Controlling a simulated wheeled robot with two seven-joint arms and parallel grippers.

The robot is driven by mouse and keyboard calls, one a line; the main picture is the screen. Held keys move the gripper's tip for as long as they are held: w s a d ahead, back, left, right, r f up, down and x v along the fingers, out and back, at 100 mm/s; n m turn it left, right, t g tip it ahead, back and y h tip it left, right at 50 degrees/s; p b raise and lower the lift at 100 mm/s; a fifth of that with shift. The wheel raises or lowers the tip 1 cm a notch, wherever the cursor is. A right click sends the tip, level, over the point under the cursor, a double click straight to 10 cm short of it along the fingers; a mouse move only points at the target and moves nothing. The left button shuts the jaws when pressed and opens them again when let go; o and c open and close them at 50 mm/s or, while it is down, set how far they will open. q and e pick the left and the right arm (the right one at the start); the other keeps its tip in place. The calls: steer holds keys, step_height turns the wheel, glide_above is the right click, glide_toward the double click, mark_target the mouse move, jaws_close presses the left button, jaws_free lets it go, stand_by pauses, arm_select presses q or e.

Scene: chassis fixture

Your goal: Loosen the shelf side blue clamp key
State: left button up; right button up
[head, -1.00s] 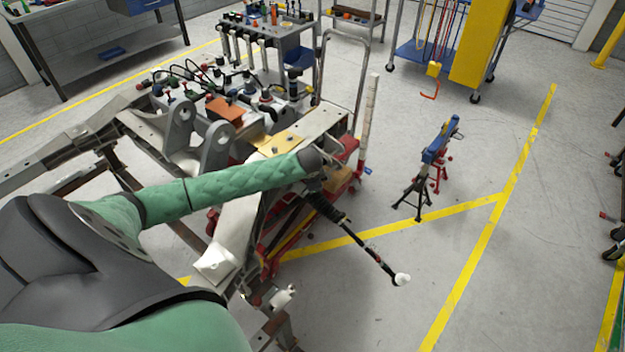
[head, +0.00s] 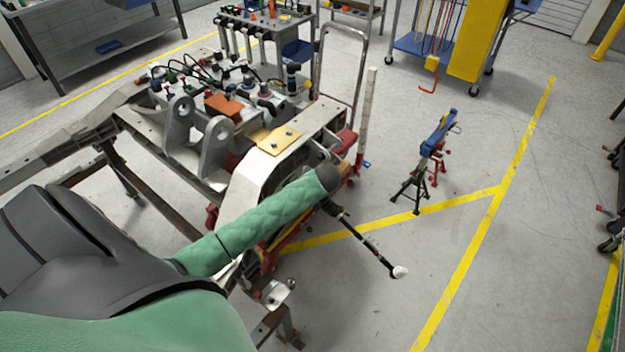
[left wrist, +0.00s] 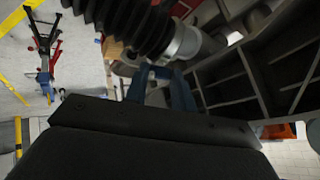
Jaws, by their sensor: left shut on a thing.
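My left arm, in a green sleeve, reaches in from the lower left in the head view. Its end is over the right side of the chassis, and the gripper is hidden there behind my wrist. In the left wrist view, my left gripper (left wrist: 160,80) extends from the dark palm. It is shut, with blue parts, apparently of the blue clamp key (left wrist: 181,92), at its tips. Fingers and key are hard to separate. A black ribbed boot (left wrist: 130,22) with a grey metal collar is close above it. My right gripper is not in view.
The black rod with a white end (head: 378,258) sticks out right of the chassis (head: 245,185). A blue and black stand (head: 432,150) is on the floor to the right. A tool trolley (head: 265,20) stands behind the chassis.

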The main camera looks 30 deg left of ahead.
arm_select(q)
steer(key=shift+d+f+n, duration=0.15)
steer(key=shift+n, duration=0.35)
steer(key=n+y+b, duration=0.1)
steer(key=n, duration=0.1)
steer(key=n+g+y+b, duration=0.1)
steer(key=n+b, duration=0.1)
steer(key=n, duration=0.1)
steer(key=shift+w+d+f+n+g, duration=0.15)
steer(key=shift+w+f+n+g, duration=0.05)
steer(key=shift+n+g, duration=0.1)
steer(key=n+g+b, duration=0.1)
steer(key=n+b, duration=0.1)
steer(key=n+g+y+b, duration=0.1)
steer(key=n+b, duration=0.1)
steer(key=n, duration=0.1)
steer(key=shift+w+r+n+b, duration=0.15)
steer(key=shift+w+n+b, duration=0.05)
steer(key=shift+n+b, duration=0.1)
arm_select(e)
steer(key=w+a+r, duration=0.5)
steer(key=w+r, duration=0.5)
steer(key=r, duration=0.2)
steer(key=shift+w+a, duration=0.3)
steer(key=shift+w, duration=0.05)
arm_select(q)
steer(key=o, duration=1)
steer(key=shift+r, duration=0.1)
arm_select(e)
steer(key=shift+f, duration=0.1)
